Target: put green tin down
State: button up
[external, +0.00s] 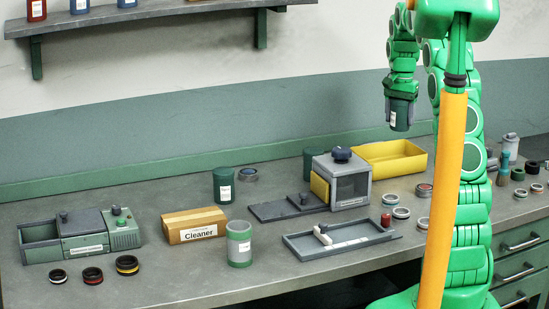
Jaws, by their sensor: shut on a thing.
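My gripper (400,93) is shut on a dark green tin (401,116) with a white label. It holds the tin upright in the air, well above the bench, in front of the wall. In the picture the tin is above the yellow bin (398,172). A similar dark green tin (224,187) stands on the bench behind the Cleaner box (195,226). Another green tin (311,160) is partly hidden behind the grey machine with a dark knob (343,184).
A grey-green cup (239,252) stands near the bench's (180,287) front. A shallow tray (300,249) holds small white pieces. Several rings lie at left and right. A green-grey machine (80,238) stands at left. Free bench lies between that machine and the standing tin.

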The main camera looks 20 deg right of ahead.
aim_at(403, 130)
jog(key=shift+s+d, duration=0.15)
jog(key=shift+d, duration=0.45)
jog(key=shift+d+f, duration=0.1)
jog(key=shift+f, duration=0.25)
notch_tip(403, 130, down, 4)
jog(key=shift+f, duration=0.15)
jog(key=w+d+f, duration=0.1)
jog(key=w+f, duration=0.1)
jog(key=w, duration=0.2)
jog(key=w+d+f, duration=0.1)
jog(key=w+f, duration=0.2)
jog(key=w, duration=0.1)
jog(key=w+d+f, duration=0.2)
jog(key=w+f, duration=0.1)
jog(key=w, duration=0.1)
jog(key=shift+f, duration=0.2)
jog(key=shift+w+d+f, duration=0.2)
jog(key=shift+w+f, duration=0.45)
jog(key=shift+f, duration=1.65)
